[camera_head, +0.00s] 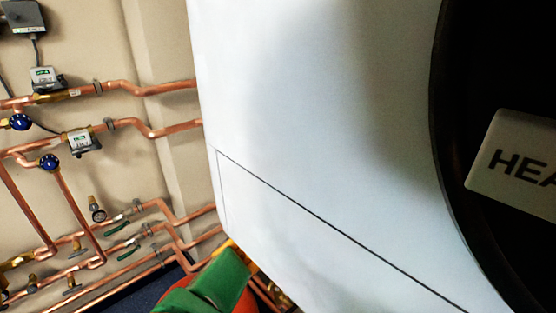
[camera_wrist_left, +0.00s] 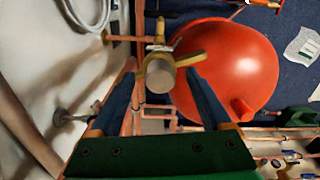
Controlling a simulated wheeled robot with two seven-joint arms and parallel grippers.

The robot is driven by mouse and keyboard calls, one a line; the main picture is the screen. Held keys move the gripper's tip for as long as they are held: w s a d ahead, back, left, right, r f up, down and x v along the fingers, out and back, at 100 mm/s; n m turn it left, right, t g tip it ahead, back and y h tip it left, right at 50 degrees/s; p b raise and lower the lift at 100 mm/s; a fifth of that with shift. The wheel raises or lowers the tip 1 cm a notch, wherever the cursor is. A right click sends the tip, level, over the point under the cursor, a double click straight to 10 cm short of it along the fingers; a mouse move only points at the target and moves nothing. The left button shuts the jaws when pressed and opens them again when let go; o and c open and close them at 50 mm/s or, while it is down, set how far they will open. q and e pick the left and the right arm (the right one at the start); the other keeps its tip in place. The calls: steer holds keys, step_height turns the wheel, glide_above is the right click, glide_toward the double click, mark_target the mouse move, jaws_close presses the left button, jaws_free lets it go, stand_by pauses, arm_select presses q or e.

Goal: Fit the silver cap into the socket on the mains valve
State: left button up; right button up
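In the left wrist view, a silver-grey round piece (camera_wrist_left: 160,77), which looks like the cap, sits at the front of a brass valve fitting (camera_wrist_left: 158,58). A brass lever (camera_wrist_left: 190,58) sticks out to its right. My left gripper (camera_wrist_left: 161,72) has its two blue fingers apart, one on each side of the round piece, with a visible gap at both sides. I cannot tell how far beyond the fingertips it lies, or whether it is seated in a socket. In the head view, the valve is hidden behind the white casing and a green part of mine. My right gripper is not in view.
A large red round vessel (camera_wrist_left: 235,65) stands close beside the valve, right of my fingers. Copper pipes run around it. In the head view, a big white casing (camera_head: 300,130) fills the middle; copper pipes (camera_head: 160,90) and blue-handled valves (camera_head: 49,162) line the left wall.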

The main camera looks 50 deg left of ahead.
arm_select(q)
step_height(320, 180, up, 7)
steer(key=p, duration=0.5)
steer(key=shift+f, duration=0.1)
steer(key=shift+r, duration=0.2)
steer(key=shift+f, duration=0.15)
